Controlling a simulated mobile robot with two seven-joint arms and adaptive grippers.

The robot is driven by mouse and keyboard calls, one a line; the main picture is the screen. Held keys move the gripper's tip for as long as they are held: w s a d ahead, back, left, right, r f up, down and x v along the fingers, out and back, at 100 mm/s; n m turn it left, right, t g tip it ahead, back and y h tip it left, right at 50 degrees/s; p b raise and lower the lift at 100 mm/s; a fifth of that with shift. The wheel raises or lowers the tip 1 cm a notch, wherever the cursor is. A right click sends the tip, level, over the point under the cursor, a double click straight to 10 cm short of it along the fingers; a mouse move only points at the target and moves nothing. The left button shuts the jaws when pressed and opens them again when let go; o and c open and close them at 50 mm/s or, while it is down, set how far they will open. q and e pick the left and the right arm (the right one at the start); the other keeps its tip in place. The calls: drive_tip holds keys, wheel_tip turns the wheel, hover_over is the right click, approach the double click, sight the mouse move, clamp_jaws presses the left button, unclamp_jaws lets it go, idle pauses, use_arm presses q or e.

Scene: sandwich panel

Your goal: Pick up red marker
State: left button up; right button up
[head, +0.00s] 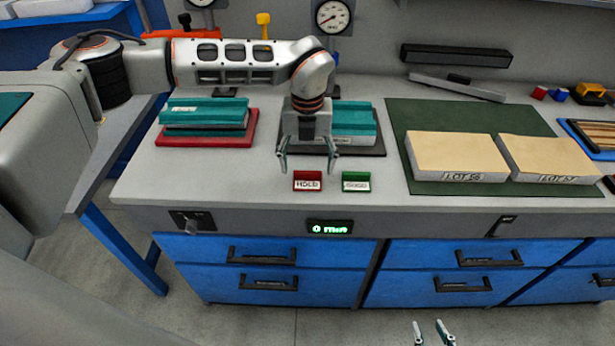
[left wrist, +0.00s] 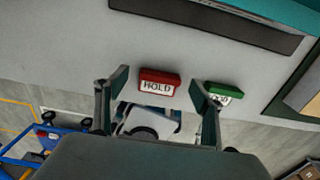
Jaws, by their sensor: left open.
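The red marker (head: 307,181), a small block labelled HOLD, stands near the front edge of the grey bench, left of a green marker (head: 356,181). My left gripper (head: 308,164) is open and empty, fingers pointing down, just behind and above the red marker in the head view. In the left wrist view, the red marker (left wrist: 158,82) appears between the two spread fingers, apart from both. The green marker (left wrist: 222,94) is partly hidden by the right-hand finger there. My right gripper (head: 430,330) shows only its spread fingertips at the bottom edge, in front of the bench.
A teal stack on a red tray (head: 160,141) lies at left. Another teal stack (head: 357,124) on a dark tray is behind my left gripper. Tan-topped panels (head: 455,157) lie on a green mat (head: 425,112) at right. The bench front between the markers and edge is clear.

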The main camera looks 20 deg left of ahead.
use_arm(q)
drive_tip(key=shift+f, duration=0.95)
drive_tip(key=c, duration=1.2)
